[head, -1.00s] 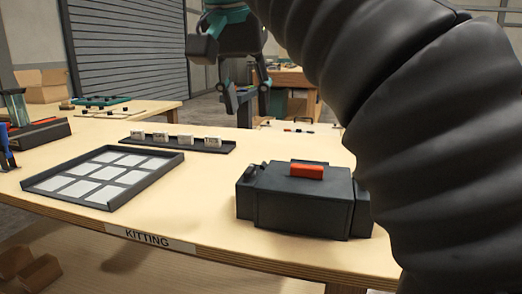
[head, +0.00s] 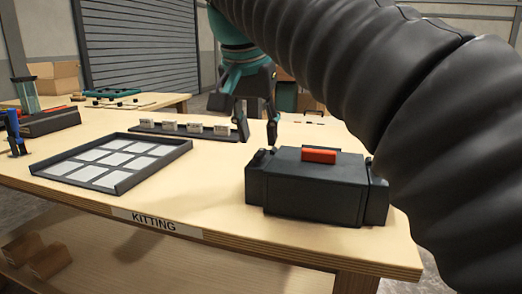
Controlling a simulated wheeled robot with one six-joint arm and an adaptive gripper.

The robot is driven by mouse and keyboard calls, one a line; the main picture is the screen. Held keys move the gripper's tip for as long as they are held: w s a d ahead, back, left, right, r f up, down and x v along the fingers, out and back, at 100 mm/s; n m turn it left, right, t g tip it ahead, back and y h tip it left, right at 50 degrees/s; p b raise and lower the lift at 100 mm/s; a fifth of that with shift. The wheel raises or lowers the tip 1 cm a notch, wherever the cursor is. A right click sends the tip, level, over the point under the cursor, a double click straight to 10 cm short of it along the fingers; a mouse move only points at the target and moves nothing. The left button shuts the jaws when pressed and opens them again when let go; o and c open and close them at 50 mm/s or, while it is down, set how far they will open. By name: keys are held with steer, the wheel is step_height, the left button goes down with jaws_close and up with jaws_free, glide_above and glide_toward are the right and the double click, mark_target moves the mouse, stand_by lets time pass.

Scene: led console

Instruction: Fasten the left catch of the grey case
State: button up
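The grey case (head: 312,196) is a dark box with a red handle (head: 319,155) on its lid. It stands closed-looking near the table's front right. A small dark part that looks like the left catch (head: 258,158) sits at the top of its left end. I cannot tell whether it is fastened. My gripper (head: 257,143) hangs with fingers pointing down, open and empty. In the picture it is just above and behind the case's left end, with a gap between fingertips and catch. My arm covers part of the case's right side.
A shallow tray with white squares (head: 178,151) lies left of the case. A dark rack with several small white blocks (head: 194,128) lies behind it. The tabletop (head: 205,195) between tray and case is clear.

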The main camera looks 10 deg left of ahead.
mark_target(264, 150)
steer(key=shift+x, duration=1.5)
jaws_close()
steer(key=shift+n, duration=0.4)
steer(key=n, duration=0.1)
steer(key=n+y+p, duration=0.1)
steer(key=n, duration=0.1)
steer(key=shift+d+r+n+y, duration=0.1)
steer(key=shift+d+n+y, duration=0.2)
steer(key=n+p, duration=0.1)
steer(key=n, duration=0.1)
steer(key=n+g+y+p, duration=0.1)
steer(key=n, duration=0.1)
steer(key=shift+w+d+n+y, duration=0.2)
steer(key=shift+n+y, duration=0.1)
steer(key=n, duration=0.2)
steer(key=n+g+y, duration=0.1)
steer(key=n, duration=0.1)
steer(key=shift+w+d+g, duration=0.1)
steer(key=shift+w+g, duration=0.1)
steer(key=shift+g, duration=0.1)
steer(key=shift+w+n+g+y, duration=0.15)
steer(key=shift+n+g, duration=0.25)
steer(key=shift+n, duration=0.85)
steer(key=shift+n+g+y, duration=0.25)
steer(key=shift+n+g, duration=0.15)
steer(key=shift+n, duration=0.85)
